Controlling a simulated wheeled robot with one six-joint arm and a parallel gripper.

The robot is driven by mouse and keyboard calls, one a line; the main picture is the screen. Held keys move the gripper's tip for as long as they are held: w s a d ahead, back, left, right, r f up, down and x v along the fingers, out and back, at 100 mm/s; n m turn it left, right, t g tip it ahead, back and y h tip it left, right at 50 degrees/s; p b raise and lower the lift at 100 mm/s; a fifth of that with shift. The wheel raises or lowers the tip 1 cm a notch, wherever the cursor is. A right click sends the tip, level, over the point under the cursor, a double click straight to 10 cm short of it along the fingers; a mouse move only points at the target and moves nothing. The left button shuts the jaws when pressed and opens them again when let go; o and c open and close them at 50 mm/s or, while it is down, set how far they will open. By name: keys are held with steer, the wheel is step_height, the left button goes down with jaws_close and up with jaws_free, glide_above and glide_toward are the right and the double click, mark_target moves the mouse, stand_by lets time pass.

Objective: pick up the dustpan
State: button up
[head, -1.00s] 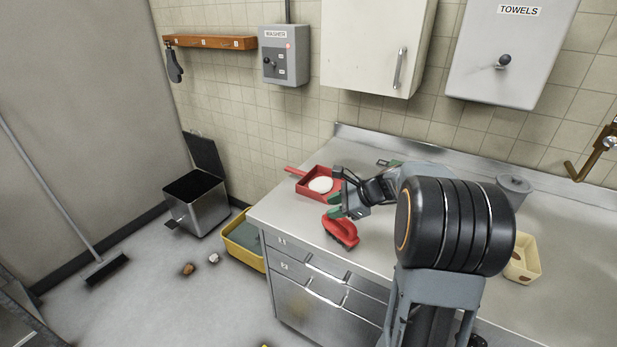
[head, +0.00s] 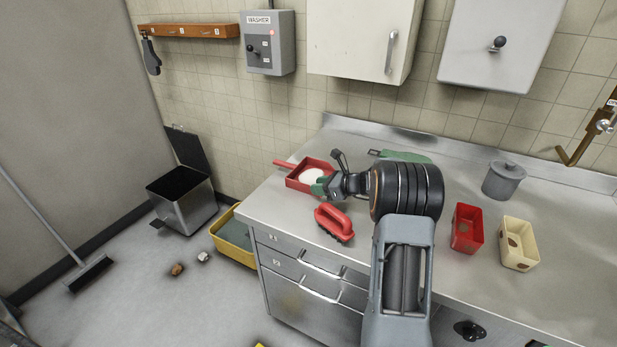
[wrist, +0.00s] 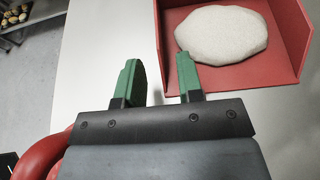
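The red dustpan (head: 303,184) lies on the steel counter near its left end, its handle pointing left. A round whitish lump (head: 312,176) lies in it. In the wrist view the dustpan (wrist: 290,72) fills the upper right, with the pale lump (wrist: 222,35) inside. My gripper (head: 319,188) is at the near right side of the dustpan. Its green fingertips (wrist: 160,80) are apart with nothing between them. The right fingertip overlaps the dustpan's near edge in the wrist view; I cannot tell whether it touches. The handle is outside the wrist view.
A red brush (head: 332,222) lies close in front of my gripper. A red tin (head: 467,228), a cream tin (head: 519,243) and a grey lidded pot (head: 503,181) stand to the right. A green item (head: 405,157) lies behind. A yellow tub (head: 233,238) stands on the floor left of the counter.

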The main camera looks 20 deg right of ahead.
mark_target(306, 186)
steer(key=shift+p+x, duration=0.5)
steer(key=shift+x, duration=2.2)
steer(key=shift+r, duration=0.1)
steer(key=shift+c, duration=0.3)
jaws_close()
